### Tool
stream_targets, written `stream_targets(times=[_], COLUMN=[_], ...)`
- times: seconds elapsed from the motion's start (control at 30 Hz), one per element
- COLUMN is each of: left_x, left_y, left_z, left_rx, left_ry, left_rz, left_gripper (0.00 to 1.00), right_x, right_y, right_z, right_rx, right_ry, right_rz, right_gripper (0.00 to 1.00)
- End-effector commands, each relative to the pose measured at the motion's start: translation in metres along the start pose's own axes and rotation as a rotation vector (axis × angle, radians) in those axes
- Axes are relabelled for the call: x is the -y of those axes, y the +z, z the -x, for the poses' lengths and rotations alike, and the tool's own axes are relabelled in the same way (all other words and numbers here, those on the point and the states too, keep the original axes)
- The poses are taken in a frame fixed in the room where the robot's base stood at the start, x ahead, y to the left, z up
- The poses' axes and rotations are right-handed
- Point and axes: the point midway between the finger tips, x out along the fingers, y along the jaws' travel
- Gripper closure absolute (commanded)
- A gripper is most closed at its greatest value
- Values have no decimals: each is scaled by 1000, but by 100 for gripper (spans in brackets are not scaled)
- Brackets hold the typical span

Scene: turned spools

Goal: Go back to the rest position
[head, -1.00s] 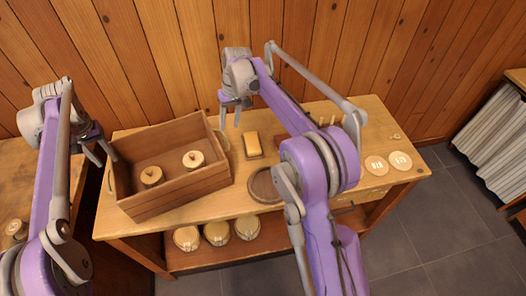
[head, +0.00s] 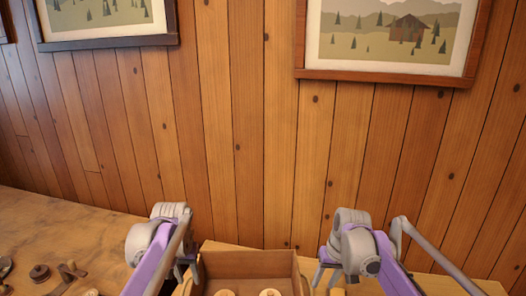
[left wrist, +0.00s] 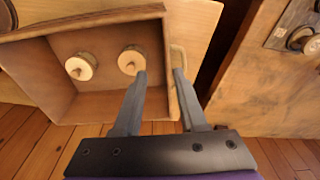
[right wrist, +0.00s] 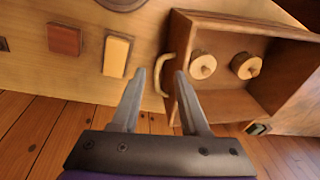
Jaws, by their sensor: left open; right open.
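A wooden box (head: 250,262) with a handle at each end stands between my grippers in the head view. Two turned wooden spools lie in it: one (left wrist: 80,66) and another (left wrist: 131,61) in the left wrist view. My left gripper (left wrist: 159,72) is open and empty, with one box handle (left wrist: 178,52) by its right fingertip. My right gripper (right wrist: 161,73) is open and empty; the other handle (right wrist: 161,75) shows between its fingertips. I cannot tell how far the fingers are above the handles. In the head view both grippers are low, on either side of the box.
In the right wrist view a yellow block (right wrist: 117,55) and a reddish block (right wrist: 65,40) lie on the table beside the box. Another wooden bench (head: 70,235) with small parts is at the left. A plank wall (head: 250,130) with framed pictures stands behind.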

Motion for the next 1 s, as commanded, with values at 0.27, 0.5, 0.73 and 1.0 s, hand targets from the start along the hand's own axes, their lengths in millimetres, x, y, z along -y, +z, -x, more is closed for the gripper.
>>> stream_targets(times=[0.27, 0.5, 0.73, 1.0], left_x=[-7, -12, -14, -14], left_y=[105, 198, 261, 276], left_z=[13, -9, -41, -52], left_rx=[-141, -261, -344, -367], left_ry=[-1, 0, 2, 3], left_rz=[-3, -5, -5, -5], left_gripper=[59, 59, 59, 59], right_x=[8, 5, -1, -3], right_y=[105, 197, 257, 272], right_z=[21, 5, -22, -32], right_rx=[-139, -260, -346, -371], right_ry=[62, 105, 131, 138], right_rz=[8, 21, 33, 36], right_gripper=[55, 55, 55, 55])
